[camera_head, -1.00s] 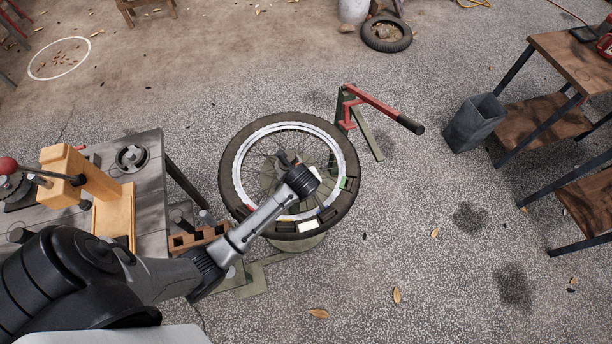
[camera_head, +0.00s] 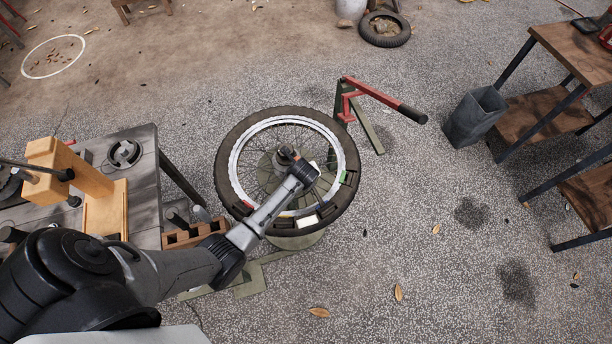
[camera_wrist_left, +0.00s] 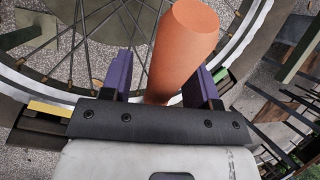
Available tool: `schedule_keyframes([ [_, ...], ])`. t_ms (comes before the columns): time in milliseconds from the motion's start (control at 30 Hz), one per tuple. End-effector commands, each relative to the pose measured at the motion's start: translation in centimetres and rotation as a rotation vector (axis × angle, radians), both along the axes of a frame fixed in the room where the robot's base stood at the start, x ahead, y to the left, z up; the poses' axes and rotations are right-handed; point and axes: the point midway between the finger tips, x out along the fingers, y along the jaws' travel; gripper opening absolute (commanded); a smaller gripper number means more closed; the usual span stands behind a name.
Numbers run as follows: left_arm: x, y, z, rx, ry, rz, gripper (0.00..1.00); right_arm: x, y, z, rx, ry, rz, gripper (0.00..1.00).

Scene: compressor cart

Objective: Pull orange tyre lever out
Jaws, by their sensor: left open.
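The orange tyre lever (camera_wrist_left: 183,50) shows in the left wrist view as a thick round handle, its end toward the camera. It stands between the purple fingers of my left gripper (camera_wrist_left: 163,76), nearer the right finger. The gripper is open; I cannot tell whether a finger touches the lever. In the head view my left wrist is over the right part of the spoked wheel (camera_head: 232,160) and hides the lever and the fingers. The lever's lower end is hidden in the wrist view. My right gripper is not in view.
Green (camera_head: 343,176) and white (camera_head: 308,221) pieces sit along the wheel's rim. A red-armed stand (camera_head: 370,95) rises behind the wheel. A workbench (camera_head: 145,190) with a wooden block frame stands left.

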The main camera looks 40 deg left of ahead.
Motion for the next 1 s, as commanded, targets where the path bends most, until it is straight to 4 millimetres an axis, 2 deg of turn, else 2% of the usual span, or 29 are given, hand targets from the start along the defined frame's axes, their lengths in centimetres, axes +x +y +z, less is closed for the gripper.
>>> schedule_keyframes([
  [433, 0.2, 0.14, -0.54, -0.001, 0.0, 0.001, 0.55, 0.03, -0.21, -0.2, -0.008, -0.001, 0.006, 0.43],
  [1000, 0.17, 0.13, -0.55, -0.001, 0.0, 0.001, 0.01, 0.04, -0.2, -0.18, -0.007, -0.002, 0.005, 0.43],
])
